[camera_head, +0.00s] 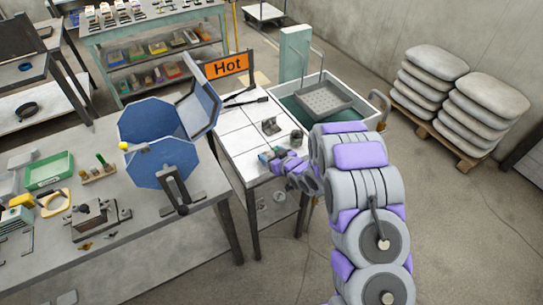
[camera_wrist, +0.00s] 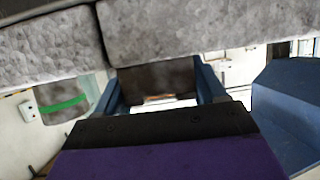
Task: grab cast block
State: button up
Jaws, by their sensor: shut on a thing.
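In the wrist view, my gripper (camera_wrist: 158,92) has two blue fingers closed on the sides of a dark grey-brown block (camera_wrist: 158,76), which I take to be the cast block. Its lower part is hidden behind the black and purple gripper body. In the head view, my gripper (camera_head: 267,157) is at the front part of the white-tiled table (camera_head: 243,143), below the "Hot" sign. The block is too small and covered to make out clearly there. I cannot tell whether it touches the table.
A small metal bracket (camera_head: 270,126) and a dark cylinder (camera_head: 296,137) stand close to my gripper. A tub (camera_head: 377,103) with a perforated tray is behind right. A blue octagonal container (camera_head: 160,170) stands on the left bench. Rough grey surfaces (camera_wrist: 190,25) cross the wrist view's top.

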aim_at(271, 155)
jog(key=shift+r, duration=0.55)
jog(key=r, duration=0.1)
jog(key=r+p, duration=0.1)
jog(key=r, duration=0.1)
jog(key=shift+s, duration=0.2)
jog(key=s+d+r+p, duration=0.1)
jog(key=s+p, duration=0.8)
jog(key=s, duration=0.6)
jog(key=shift+d+p, duration=0.3)
jog(key=shift+d, duration=0.05)
jog(key=shift+s, duration=0.2)
jog(key=shift+w+d, duration=0.1)
